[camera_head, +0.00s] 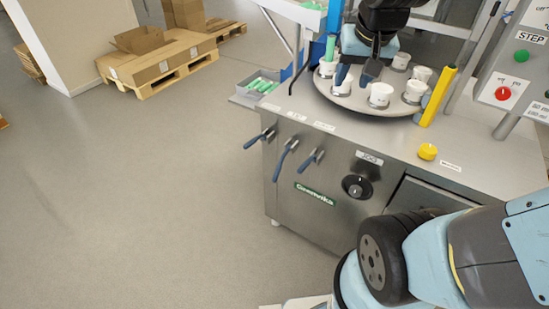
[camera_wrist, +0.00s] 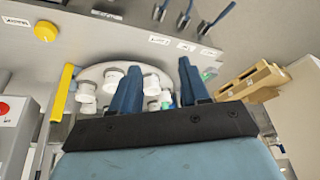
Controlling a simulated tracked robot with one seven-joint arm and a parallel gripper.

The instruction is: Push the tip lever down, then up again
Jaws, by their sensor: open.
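Three levers with blue-grey handles stick out of the machine's steel front: a left one (camera_head: 258,138), a middle one (camera_head: 284,160) and a right one (camera_head: 310,159). The middle handle reaches lowest. Small labels sit above them on the top edge, but I cannot read them, so I cannot tell which is the tip lever. The levers also show at the top of the wrist view, one of them the middle lever (camera_wrist: 186,14). My gripper (camera_head: 357,75) is open and empty, above the round plate, behind and right of the levers and apart from them.
The round plate (camera_head: 345,98) carries several white cups (camera_head: 380,95) close below my gripper. A yellow post (camera_head: 438,95) and a control box with buttons (camera_head: 503,85) stand right. A yellow knob (camera_head: 427,152) sits on the top. Open floor lies left of the machine.

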